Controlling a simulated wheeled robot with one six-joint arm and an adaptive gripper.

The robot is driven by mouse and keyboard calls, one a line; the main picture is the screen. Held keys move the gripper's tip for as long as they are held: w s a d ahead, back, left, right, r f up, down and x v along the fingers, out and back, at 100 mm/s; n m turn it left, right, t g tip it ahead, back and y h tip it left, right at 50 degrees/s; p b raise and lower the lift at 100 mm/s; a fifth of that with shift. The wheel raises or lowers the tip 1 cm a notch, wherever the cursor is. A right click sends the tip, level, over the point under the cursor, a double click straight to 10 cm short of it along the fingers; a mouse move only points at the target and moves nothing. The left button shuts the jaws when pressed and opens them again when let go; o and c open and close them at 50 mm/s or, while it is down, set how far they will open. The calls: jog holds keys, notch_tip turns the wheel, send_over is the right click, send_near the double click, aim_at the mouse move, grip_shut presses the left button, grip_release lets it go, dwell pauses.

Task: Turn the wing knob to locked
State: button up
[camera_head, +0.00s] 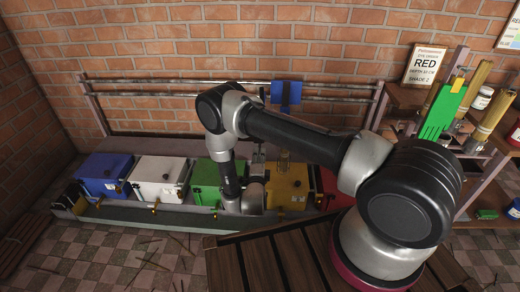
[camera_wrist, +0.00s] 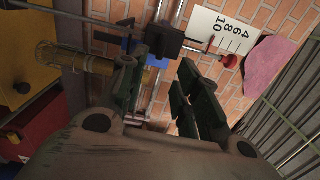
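In the wrist view, a red knob (camera_wrist: 229,61) sits at the end of a short dark shaft, beside a white card (camera_wrist: 220,30) marked with 10, 8, 6 and 4. The shaft comes from a black block (camera_wrist: 164,40) on a metal rod. I cannot tell for sure whether this knob is the wing knob, or how it is turned. My gripper (camera_wrist: 160,90) is open, its two dark fingers apart with nothing visibly held between them. The black block and knob lie beyond the fingertips. In the head view my arm hides the gripper's fingers and the knob.
Blue (camera_head: 104,176), white (camera_head: 158,179), green (camera_head: 207,178) and yellow (camera_head: 287,187) boxes stand in a row along the brick wall, with a partly hidden red box (camera_head: 335,187). Metal rails (camera_head: 170,82) run behind them, by a blue panel (camera_head: 286,95). Shelves stand at right.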

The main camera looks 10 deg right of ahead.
jog(key=shift+v, duration=1.7)
